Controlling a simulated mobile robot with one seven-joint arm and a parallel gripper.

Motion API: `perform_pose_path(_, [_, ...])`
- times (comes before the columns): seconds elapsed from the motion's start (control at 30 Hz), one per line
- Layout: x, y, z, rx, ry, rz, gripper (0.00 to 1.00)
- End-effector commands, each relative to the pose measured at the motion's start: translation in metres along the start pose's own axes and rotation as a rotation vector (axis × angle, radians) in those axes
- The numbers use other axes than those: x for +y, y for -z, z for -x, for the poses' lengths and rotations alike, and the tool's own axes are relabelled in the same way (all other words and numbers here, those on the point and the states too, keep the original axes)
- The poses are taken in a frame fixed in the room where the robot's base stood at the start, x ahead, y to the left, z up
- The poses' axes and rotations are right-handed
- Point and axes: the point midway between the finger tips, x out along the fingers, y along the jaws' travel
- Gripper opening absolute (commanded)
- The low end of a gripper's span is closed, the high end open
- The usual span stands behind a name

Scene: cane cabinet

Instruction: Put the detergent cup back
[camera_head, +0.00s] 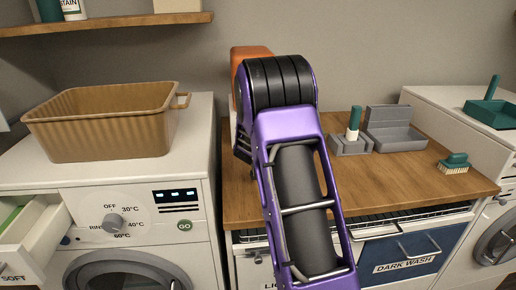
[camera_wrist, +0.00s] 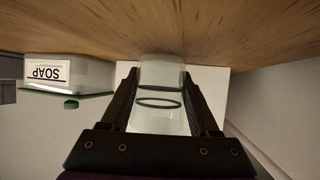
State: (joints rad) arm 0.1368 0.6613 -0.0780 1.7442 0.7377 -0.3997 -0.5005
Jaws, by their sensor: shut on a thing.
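In the wrist view, my gripper (camera_wrist: 160,82) is shut on a clear, pale cup (camera_wrist: 161,118), one dark finger on each side of it. A dark ring shows on or inside the cup. The cup is next to a wooden surface (camera_wrist: 230,38) that fills the top of the wrist view; I cannot tell if they touch. A plain white block or panel (camera_wrist: 213,84) lies behind the cup. In the head view my arm covers the gripper and the cup.
An inverted SOAP container (camera_wrist: 66,72) is left of my gripper. In the head view, a tan basket (camera_head: 100,128) stands on the left washer beside an open drawer (camera_head: 32,240). The wooden counter (camera_head: 385,178) holds a grey caddy (camera_head: 350,146), a grey tray (camera_head: 395,140) and a green brush (camera_head: 455,162).

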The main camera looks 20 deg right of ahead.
Motion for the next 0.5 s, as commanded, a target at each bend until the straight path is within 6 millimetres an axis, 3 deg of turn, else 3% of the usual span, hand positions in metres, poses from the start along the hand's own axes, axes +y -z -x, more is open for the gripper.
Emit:
perform_pose_path(0.07, [0.0, -0.0031, -0.0017, 0.001, 0.0, 0.0, 0.0])
perform_pose_path(0.1, [0.0, -0.0034, -0.0018, 0.0, 0.0, 0.001, 0.63])
perform_pose_path(0.27, [0.0, -0.0025, -0.0013, 0.0, 0.0, 0.0, 0.92])
perform_pose_path(0.5, [-0.0001, -0.0024, -0.0012, 0.0, 0.0, 0.0, 0.92])
